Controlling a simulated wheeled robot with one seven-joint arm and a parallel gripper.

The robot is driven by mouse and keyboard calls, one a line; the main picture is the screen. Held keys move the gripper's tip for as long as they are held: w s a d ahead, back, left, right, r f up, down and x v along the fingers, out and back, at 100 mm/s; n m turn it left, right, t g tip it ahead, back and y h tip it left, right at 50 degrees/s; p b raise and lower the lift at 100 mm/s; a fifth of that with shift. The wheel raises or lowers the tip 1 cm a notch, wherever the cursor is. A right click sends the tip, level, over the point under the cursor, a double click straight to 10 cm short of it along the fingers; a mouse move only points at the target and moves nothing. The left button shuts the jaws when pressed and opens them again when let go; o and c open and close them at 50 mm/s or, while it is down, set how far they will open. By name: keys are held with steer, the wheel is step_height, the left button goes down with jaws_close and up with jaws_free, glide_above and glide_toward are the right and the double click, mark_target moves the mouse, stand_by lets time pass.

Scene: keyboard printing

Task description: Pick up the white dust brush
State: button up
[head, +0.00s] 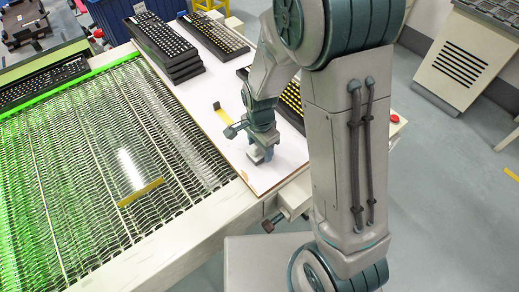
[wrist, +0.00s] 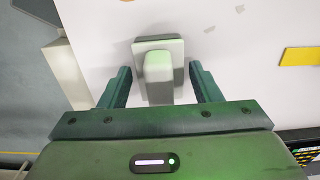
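The white dust brush (wrist: 158,72) lies on the white table top, seen from above in the wrist view. It has a pale block-like handle over a wider, darker-edged base. In the head view the white brush (head: 257,154) shows at the tip of my gripper (head: 262,143), partly hidden by it. In the wrist view my gripper (wrist: 160,80) is open. One finger is on each side of the brush, with a small gap on both sides. Whether the fingertips reach down to the table is hard to tell.
A yellow piece (wrist: 300,56) lies right of the brush. A green-lit conveyor (head: 90,160) runs along the left. The table's near edge is close to the brush.

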steer(key=c, duration=0.7)
steer(key=shift+r, duration=0.15)
steer(key=shift+r, duration=0.6)
step_height(320, 180, up, 2)
steer(key=shift+r, duration=0.25)
steer(key=w+d+r, duration=0.2)
steer(key=d, duration=0.1)
steer(key=w+d+r+b, duration=0.1)
steer(key=w+d+r, duration=0.1)
steer(key=d, duration=0.1)
steer(key=w+d+r, duration=0.3)
steer(key=shift+w+d, duration=0.1)
